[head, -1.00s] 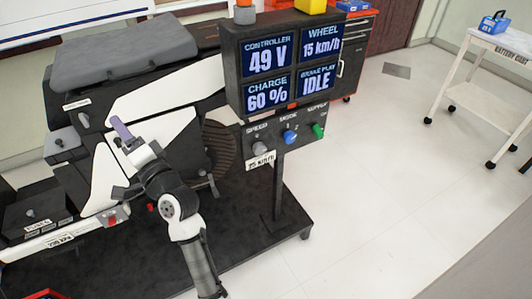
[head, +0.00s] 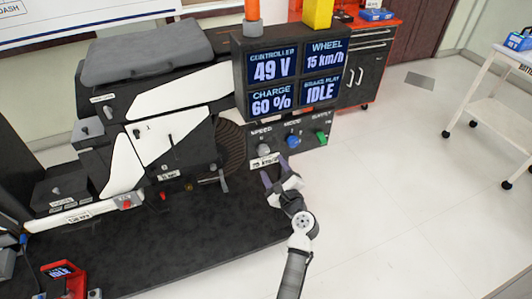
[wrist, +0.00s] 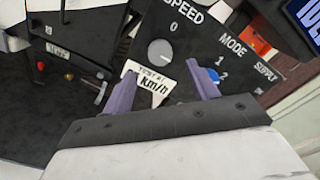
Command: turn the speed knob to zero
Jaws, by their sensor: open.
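The grey round speed knob (head: 263,150) is on the black control panel under the display, below the word SPEED. In the wrist view the speed knob (wrist: 160,52) shows a "0" mark above it. My gripper (head: 276,171) is just below and in front of the panel. In the wrist view its two purple fingers (wrist: 160,72) are spread apart, with the knob beyond and between their tips, not touched as far as I can see. A white "km/h" label (wrist: 149,84) hangs below the knob, partly covered by the left finger.
The blue mode knob (head: 293,141) and green supply knob (head: 321,137) are to the right on the same panel. The display (head: 293,73) above reads wheel 15 km/h. The motorcycle-like rig (head: 165,140) stands at left.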

